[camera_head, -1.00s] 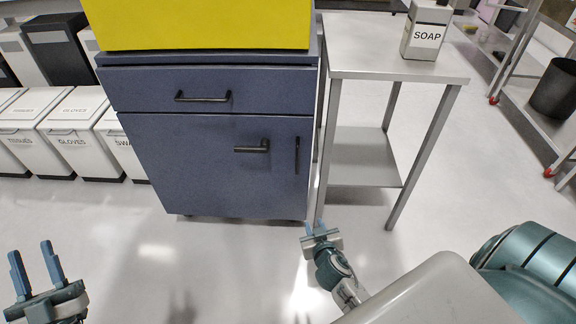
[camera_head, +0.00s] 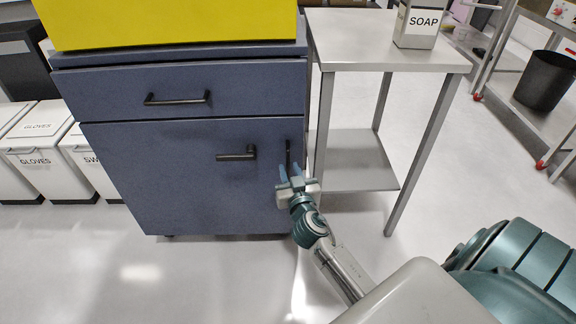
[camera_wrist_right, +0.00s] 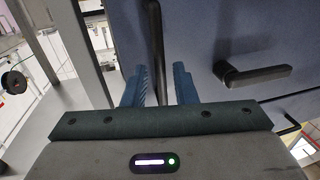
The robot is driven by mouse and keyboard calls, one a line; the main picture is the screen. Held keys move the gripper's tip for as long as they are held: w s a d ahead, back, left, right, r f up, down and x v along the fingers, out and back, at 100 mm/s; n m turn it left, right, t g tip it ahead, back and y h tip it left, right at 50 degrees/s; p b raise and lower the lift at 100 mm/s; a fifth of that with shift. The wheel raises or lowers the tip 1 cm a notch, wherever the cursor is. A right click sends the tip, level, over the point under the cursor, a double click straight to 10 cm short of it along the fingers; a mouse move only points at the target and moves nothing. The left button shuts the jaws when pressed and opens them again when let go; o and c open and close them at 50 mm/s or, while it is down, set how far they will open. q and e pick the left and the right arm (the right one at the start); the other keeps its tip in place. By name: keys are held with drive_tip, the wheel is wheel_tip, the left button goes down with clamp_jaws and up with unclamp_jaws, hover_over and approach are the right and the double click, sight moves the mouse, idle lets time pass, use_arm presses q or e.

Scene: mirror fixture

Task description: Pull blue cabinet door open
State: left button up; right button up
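The blue cabinet door (camera_head: 180,185) is shut, flush with the cabinet front. It carries a black horizontal lever (camera_head: 237,156) and a black vertical bar handle (camera_head: 288,155) near its right edge. My right gripper (camera_head: 290,172) is open just below and in front of the bar handle. In the right wrist view, the bar handle (camera_wrist_right: 155,45) runs down between the two blue fingers, with a gap on each side; I cannot tell how deep it sits between them. The lever (camera_wrist_right: 255,75) lies right of the fingers there. My left gripper is out of view.
A drawer (camera_head: 185,90) with its own handle is above the door, and a yellow box (camera_head: 170,22) sits on top. A metal side table (camera_head: 385,45) with a soap container (camera_head: 418,22) stands close on the right. Floor in front (camera_head: 210,275) is clear.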

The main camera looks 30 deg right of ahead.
drive_tip(key=shift+x, duration=1.25)
clamp_jaws()
